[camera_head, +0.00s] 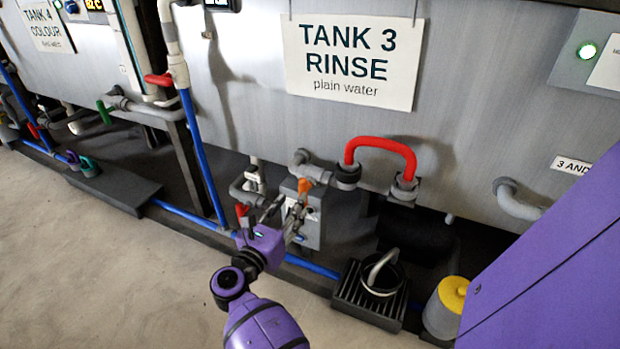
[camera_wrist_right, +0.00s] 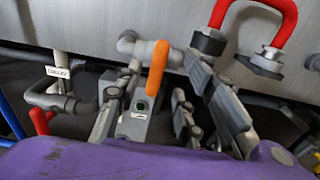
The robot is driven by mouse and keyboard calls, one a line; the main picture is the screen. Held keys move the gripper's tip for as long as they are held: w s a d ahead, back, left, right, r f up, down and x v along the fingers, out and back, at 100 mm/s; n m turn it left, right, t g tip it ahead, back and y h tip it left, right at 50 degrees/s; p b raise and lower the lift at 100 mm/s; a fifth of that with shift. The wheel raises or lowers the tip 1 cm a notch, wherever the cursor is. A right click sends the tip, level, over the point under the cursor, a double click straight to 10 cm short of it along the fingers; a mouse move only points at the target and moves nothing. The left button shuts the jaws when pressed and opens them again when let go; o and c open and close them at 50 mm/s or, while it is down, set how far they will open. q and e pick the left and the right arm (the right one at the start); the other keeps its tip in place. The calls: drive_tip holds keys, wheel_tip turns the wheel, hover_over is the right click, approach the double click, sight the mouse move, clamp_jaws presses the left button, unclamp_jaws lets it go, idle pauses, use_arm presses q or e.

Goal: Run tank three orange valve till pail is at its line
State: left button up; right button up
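The orange valve handle (camera_head: 305,186) sits on grey pipework under the TANK 3 RINSE sign (camera_head: 348,60). In the wrist view the orange handle (camera_wrist_right: 157,68) points down from its grey fitting, between the spread fingers. My right gripper (camera_head: 285,208) is open and empty just in front of the valve; its fingers (camera_wrist_right: 165,78) appear clear of the handle. A dark pail (camera_head: 381,284) with a grey bail handle stands on a black slatted grate (camera_head: 352,302) right of the gripper. Its line and water level cannot be made out. My left gripper is not in view.
A red looped pipe (camera_head: 380,141) rises right of the valve, and a red handle (camera_head: 241,210) is left of it. A grey box (camera_head: 313,231) is behind the gripper. A yellow-topped container (camera_head: 446,307) stands right of the grate. The floor at left is clear.

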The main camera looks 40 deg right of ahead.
sight(301, 190)
drive_tip(key=shift+b+x, duration=0.65)
drive_tip(key=shift+x, duration=3.3)
clamp_jaws()
